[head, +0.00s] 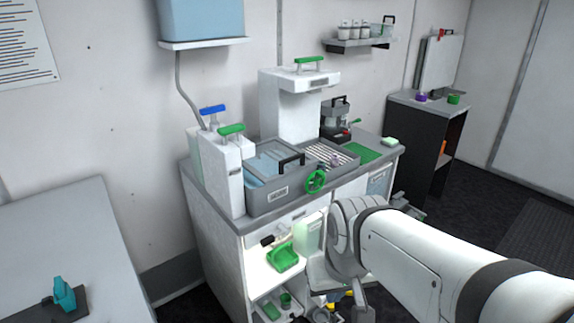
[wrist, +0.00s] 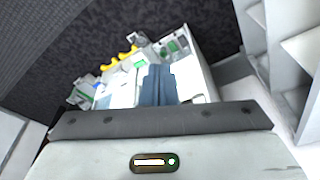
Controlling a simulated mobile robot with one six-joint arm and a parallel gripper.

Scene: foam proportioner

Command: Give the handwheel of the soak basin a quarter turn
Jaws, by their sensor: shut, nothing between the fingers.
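The soak basin (head: 262,203) is a grey box with a clear bluish cover and a black handle, on the counter. The green handwheel (head: 316,182) is at the basin's front right corner, upright, with nothing touching it. My gripper (head: 345,305) is below and slightly right of the handwheel in the head view, in front of the cabinet and pointing down. Its fingers are partly cut off at the lower edge. In the wrist view the closed, empty fingers (wrist: 158,84) show beyond the dark palm edge. I cannot make out the handwheel in the wrist view.
The counter also holds a white dispenser with a green handle (head: 310,63), a rack (head: 330,153) and a green mat (head: 360,150). A green tray (head: 283,256) sits on the open shelf below. A grey table (head: 60,240) is at left; dark floor lies between.

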